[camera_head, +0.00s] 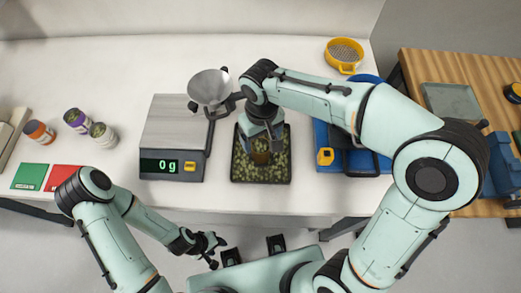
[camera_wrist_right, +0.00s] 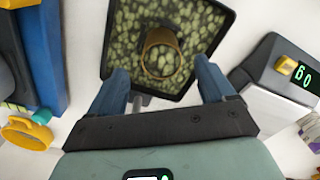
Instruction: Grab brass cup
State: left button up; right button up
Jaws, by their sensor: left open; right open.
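The brass cup (camera_head: 261,158) sits in a black tray (camera_head: 235,178) of green buds on the white counter. In the right wrist view the cup (camera_wrist_right: 161,58) shows as a brass ring with green inside, seen from above. My right gripper (camera_head: 262,141) is over the tray, pointing down at the cup. In the right wrist view my right gripper (camera_wrist_right: 162,76) is open, with one blue finger on each side, apart from the cup. In the head view it partly hides the cup. My left gripper (camera_head: 210,244) is open and empty, low in front of the counter.
A scale (camera_head: 175,135) reading 0 g stands left of the tray, with a metal funnel (camera_head: 209,87) behind. A blue device (camera_head: 327,140) is to the right. A yellow bowl (camera_head: 343,55) is at the back. Several jars (camera_head: 77,120) and coloured cards (camera_head: 30,176) lie far left.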

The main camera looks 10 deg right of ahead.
aim_at(261, 148)
jog(key=shift+a+f, duration=0.1)
jog(key=shift+f, duration=2.95)
jog(key=c, duration=1.3)
